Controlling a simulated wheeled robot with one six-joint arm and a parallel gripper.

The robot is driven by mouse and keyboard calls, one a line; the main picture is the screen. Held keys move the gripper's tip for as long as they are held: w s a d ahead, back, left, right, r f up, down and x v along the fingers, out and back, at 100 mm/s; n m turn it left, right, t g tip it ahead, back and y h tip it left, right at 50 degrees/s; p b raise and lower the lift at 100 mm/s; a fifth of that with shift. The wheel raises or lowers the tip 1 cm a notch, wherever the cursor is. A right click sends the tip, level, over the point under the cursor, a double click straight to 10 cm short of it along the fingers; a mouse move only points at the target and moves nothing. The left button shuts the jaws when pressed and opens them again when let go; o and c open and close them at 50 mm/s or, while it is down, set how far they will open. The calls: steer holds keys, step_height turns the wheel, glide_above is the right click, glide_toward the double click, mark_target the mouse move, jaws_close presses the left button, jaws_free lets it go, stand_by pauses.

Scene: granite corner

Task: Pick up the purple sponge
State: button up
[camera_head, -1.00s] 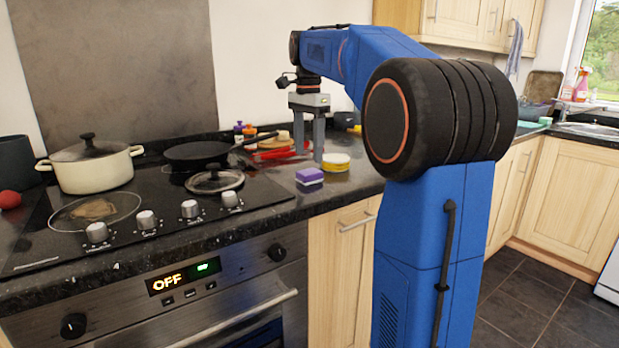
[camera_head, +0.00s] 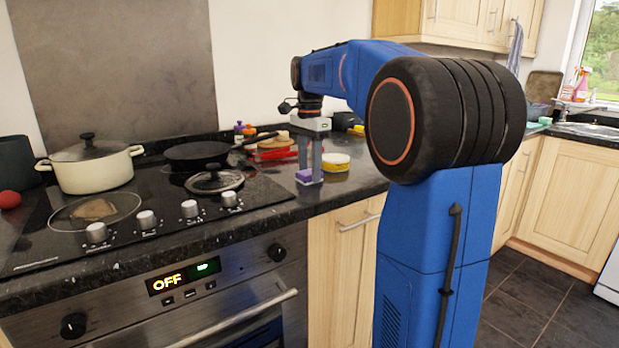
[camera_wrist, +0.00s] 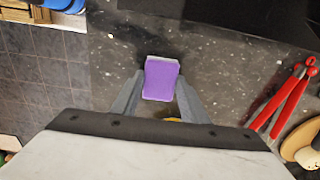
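The purple sponge (camera_wrist: 161,80) lies on the dark granite counter, with a pale layer showing at one edge. In the head view the sponge (camera_head: 304,175) is partly hidden by my fingers. My gripper (camera_wrist: 160,76) points down over it, with a finger on either side in the wrist view. The fingers are apart, with a small gap visible between the left finger and the sponge. In the head view my gripper (camera_head: 310,178) is low, at the sponge's level or close to it.
A yellow-and-white round stack (camera_head: 336,162) stands just right of the sponge. Red-handled tongs (camera_wrist: 289,98) lie nearby. The hob (camera_head: 140,215) holds a black frying pan (camera_head: 200,152), a cream pot (camera_head: 92,172) and glass lids. The counter's front edge is close.

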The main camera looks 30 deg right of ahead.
mark_target(309, 171)
steer(key=c, duration=0.5)
steer(key=shift+o, duration=0.2)
steer(key=shift+r, duration=0.15)
step_height(309, 171, up, 10)
steer(key=shift+o, duration=0.4)
